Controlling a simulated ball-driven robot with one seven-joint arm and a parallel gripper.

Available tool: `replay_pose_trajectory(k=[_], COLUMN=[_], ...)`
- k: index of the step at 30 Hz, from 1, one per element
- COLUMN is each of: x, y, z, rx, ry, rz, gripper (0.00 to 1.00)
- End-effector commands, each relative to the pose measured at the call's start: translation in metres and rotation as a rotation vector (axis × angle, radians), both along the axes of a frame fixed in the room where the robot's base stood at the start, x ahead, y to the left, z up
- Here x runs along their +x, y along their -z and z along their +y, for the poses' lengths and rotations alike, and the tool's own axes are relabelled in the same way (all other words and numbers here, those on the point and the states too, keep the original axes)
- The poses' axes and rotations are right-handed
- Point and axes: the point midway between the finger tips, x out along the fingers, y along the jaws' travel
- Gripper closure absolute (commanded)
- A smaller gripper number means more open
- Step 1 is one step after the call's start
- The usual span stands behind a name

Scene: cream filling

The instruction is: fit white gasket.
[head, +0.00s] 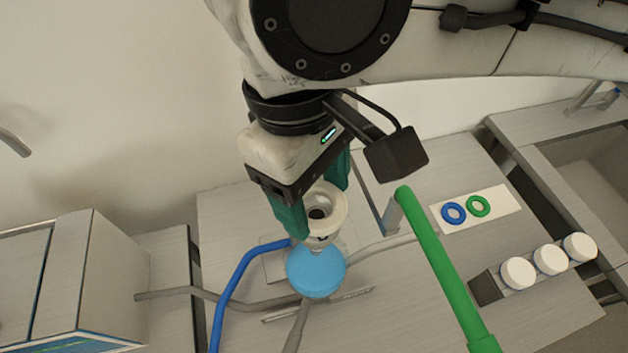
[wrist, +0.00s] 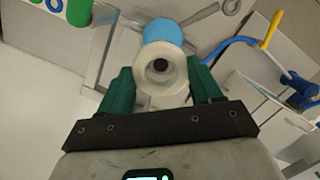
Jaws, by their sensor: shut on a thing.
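My gripper (head: 315,212) has its green fingers on either side of a white round piece (head: 335,207), shut on it. The piece has a wide rim and a dark hole in the middle. It also shows between the fingers in the wrist view (wrist: 176,76). I cannot tell whether this piece is the white gasket itself or carries it. A light blue round part (head: 316,272) lies just below it in the head view; it is also in the wrist view (wrist: 163,31). I cannot tell whether the two touch.
A blue ring (head: 444,214) and a green ring (head: 487,207) lie on a white card (head: 508,200) at right. White-capped jars (head: 518,273) stand in front of it. A green pipe (head: 435,255) and a blue pipe (head: 237,275) flank the light blue part. A box-like unit (head: 105,275) stands left.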

Motion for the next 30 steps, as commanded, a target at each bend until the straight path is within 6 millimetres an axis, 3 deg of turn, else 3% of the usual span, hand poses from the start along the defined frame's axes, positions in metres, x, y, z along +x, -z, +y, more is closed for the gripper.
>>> replay_pose_trajectory(k=[30], x=[-0.0001], y=[0.0055], z=[0.0000], rx=[0.000], ry=[0.000], rz=[0.000], gripper=[0.65])
